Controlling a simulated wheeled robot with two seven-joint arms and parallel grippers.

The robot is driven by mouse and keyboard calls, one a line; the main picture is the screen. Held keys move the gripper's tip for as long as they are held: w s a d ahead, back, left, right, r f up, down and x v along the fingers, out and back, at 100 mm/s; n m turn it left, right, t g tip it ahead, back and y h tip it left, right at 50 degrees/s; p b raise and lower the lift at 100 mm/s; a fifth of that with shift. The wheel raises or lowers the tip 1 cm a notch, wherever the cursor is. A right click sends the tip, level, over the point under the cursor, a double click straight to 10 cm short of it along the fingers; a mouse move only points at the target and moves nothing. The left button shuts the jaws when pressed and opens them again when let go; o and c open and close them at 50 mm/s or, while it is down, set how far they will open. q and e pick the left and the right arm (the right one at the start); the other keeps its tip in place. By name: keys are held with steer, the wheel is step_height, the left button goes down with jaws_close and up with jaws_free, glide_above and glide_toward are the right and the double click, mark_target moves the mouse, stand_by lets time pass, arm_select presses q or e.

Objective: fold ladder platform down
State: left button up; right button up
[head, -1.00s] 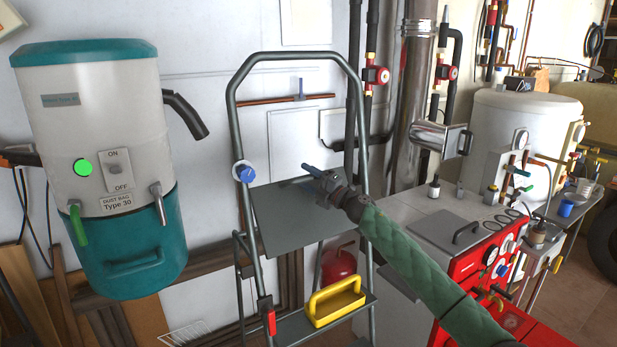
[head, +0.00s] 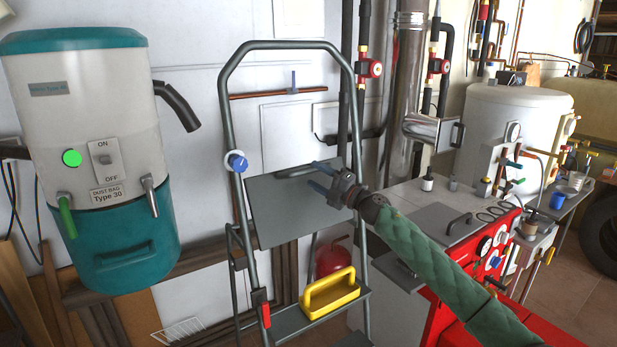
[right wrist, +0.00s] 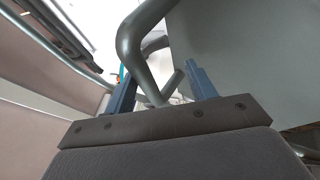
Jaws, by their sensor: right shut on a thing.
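The grey ladder (head: 228,110) stands in the middle of the head view. Its flat grey platform (head: 285,210) hangs tilted between the side rails, with a tubular handle (head: 293,171) along its upper edge. My right gripper (head: 318,176) reaches in from the right at that edge and is shut on the handle. In the right wrist view the bent grey handle tube (right wrist: 130,45) passes between the two blue fingers, with the platform (right wrist: 235,55) beside it. My left gripper is not in view.
A yellow tool caddy (head: 330,293) sits on a ladder step below the platform. A blue-and-white knob (head: 237,162) is on the left rail. The red boiler (head: 455,275) stands close on the right, and a dust-bag unit (head: 95,150) hangs on the left.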

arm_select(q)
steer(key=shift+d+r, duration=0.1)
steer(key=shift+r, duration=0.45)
arm_select(e)
steer(key=shift+s+d+f, duration=0.25)
steer(key=shift+d+f, duration=0.45)
steer(key=shift+f, duration=0.1)
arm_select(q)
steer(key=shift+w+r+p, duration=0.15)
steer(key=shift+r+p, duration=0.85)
arm_select(e)
steer(key=s+d+r, duration=0.2)
steer(key=s+d, duration=0.2)
steer(key=d, duration=0.3)
steer(key=shift+s+d, duration=0.15)
steer(key=shift+d, duration=0.05)
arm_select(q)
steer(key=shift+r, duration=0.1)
arm_select(e)
steer(key=shift+r, duration=0.1)
